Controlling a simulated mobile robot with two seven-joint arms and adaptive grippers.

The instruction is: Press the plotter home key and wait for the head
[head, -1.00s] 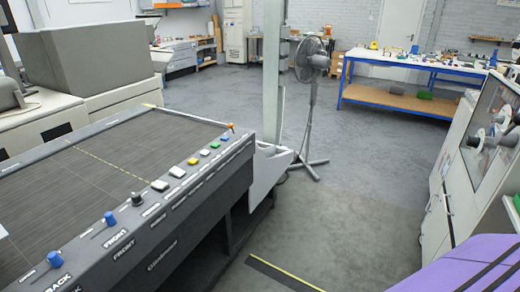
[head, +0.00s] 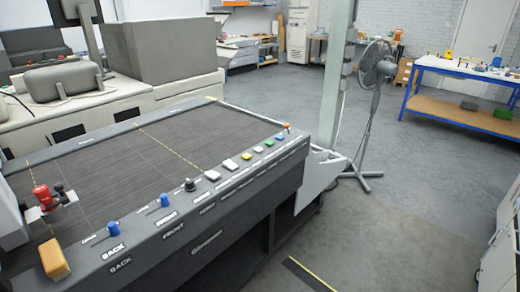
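The plotter (head: 150,170) is a wide dark flatbed table on the left and middle of the head view. A red-topped unit (head: 45,195), possibly the plotter head, is at the bed's left end. Neither of my grippers is in view.
Two blue knobs (head: 113,229), a black knob (head: 190,184) and an orange block (head: 54,258) sit on the rail. A grey post (head: 337,75) and a fan (head: 375,70) stand beyond the plotter's right end. The floor (head: 400,210) to the right is open.

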